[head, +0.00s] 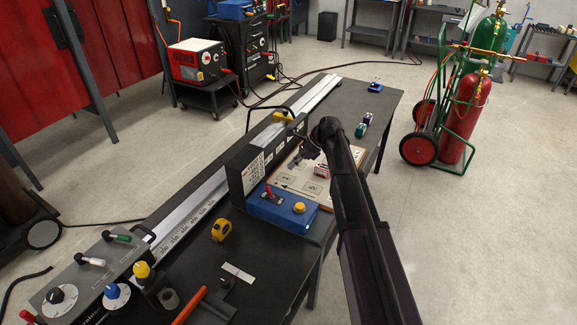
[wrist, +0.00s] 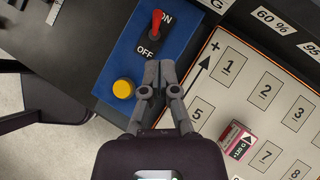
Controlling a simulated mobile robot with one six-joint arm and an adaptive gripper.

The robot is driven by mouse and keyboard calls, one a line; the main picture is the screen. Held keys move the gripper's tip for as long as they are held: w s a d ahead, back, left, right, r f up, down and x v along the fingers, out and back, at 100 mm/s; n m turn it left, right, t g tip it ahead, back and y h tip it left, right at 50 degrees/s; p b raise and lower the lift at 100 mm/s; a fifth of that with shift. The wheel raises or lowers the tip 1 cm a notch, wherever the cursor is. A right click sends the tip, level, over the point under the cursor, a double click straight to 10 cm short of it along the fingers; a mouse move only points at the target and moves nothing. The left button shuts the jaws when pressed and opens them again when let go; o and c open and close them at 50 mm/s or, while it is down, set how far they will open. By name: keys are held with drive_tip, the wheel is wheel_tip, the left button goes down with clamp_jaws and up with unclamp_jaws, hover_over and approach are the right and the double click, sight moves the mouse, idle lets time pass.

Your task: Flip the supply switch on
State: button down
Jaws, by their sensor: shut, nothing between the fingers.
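The blue supply box (head: 262,211) sits on the dark bench, beside the numbered board. Its red switch lever (head: 268,191) stands on top. In the wrist view the red lever (wrist: 155,24) rises between the printed ON and OFF, its tip beside ON. A small green light (head: 307,227) glows at the box's near right corner. A yellow button (wrist: 124,88) is on the same box. My gripper (wrist: 160,66) is shut and empty. In the wrist view its fingertips show over the box's edge, below the lever and apart from it. In the head view my gripper (head: 302,158) is above the numbered board.
The numbered board (wrist: 232,104) holds a pink-and-white block (wrist: 238,141). A black upright panel (head: 246,170) stands behind the box. A yellow tape measure (head: 221,230), a grey control box (head: 75,285) and an orange-handled tool (head: 190,305) are on the bench's near part.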

drive_tip(key=shift+w+d+r+p, duration=0.15)
drive_tip(key=shift+d+r+p, duration=0.15)
drive_tip(key=shift+r+p, duration=0.3)
drive_tip(key=shift+w+d+r+p, duration=0.15)
drive_tip(key=shift+d+r+p, duration=0.25)
drive_tip(key=shift+r, duration=0.3)
drive_tip(key=shift+w+d+r+p, duration=0.15)
drive_tip(key=shift+d+r+p, duration=0.05)
drive_tip(key=shift+r+p, duration=0.4)
drive_tip(key=s+d+f+n+h, duration=0.1)
drive_tip(key=s+d+n+h, duration=0.1)
drive_tip(key=s+n, duration=0.4)
drive_tip(key=s+d+f+n+h, duration=0.2)
drive_tip(key=s+n, duration=0.4)
drive_tip(key=s, duration=0.6)
drive_tip(key=s+d+f+n+h, duration=0.1)
drive_tip(key=s+d+n+h, duration=0.3)
drive_tip(key=s, duration=0.5)
drive_tip(key=shift+s+d+f+n+t, duration=0.25)
drive_tip(key=shift+d+n+t, duration=0.15)
drive_tip(key=shift+d+n, duration=0.6)
